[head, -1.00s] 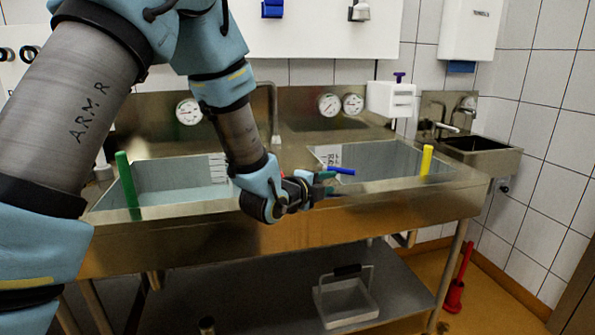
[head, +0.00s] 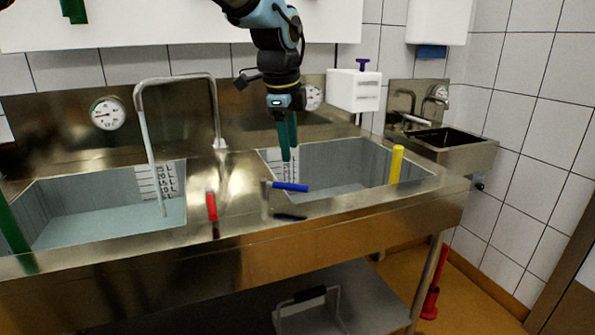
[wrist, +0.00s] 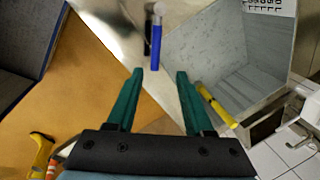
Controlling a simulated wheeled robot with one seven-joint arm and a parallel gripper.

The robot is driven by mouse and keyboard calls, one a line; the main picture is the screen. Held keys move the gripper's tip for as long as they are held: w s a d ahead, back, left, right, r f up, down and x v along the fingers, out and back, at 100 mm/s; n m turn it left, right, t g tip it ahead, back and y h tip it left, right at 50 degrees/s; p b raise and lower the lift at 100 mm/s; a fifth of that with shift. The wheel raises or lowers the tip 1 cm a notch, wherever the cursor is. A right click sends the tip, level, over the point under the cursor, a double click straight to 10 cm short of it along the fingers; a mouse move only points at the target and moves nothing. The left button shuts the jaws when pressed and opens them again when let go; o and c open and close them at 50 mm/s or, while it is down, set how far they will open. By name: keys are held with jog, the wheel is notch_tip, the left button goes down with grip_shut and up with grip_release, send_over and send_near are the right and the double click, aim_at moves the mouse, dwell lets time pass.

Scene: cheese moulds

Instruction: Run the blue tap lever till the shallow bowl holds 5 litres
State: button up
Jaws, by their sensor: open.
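The blue tap lever (head: 290,187) sticks out over the sink's front ledge, between the two bowls; it also shows in the wrist view (wrist: 156,46). My gripper (head: 287,145) points down above it, and its green fingers look apart from it. In the wrist view my gripper (wrist: 158,74) is open and empty, with the lever just beyond the fingertips. The right bowl (head: 350,160) has a yellow upright pipe and a partly hidden scale. The left bowl (head: 50,190) has a scale plate. I cannot tell which is the shallower, or any water level.
A red lever (head: 211,206) stands left of the blue one. The bent spout (head: 150,130) hangs over the left bowl. The yellow pipe (wrist: 215,104) is close right of my fingers in the wrist view. A small hand basin (head: 440,148) is at the right.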

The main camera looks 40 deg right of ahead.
aim_at(292, 185)
jog(key=shift+y, duration=0.4)
jog(key=p+x, duration=0.1)
jog(key=x, duration=0.8)
jog(key=shift+s+f, duration=0.1)
jog(key=shift+f, duration=0.2)
grip_shut()
dwell(0.9)
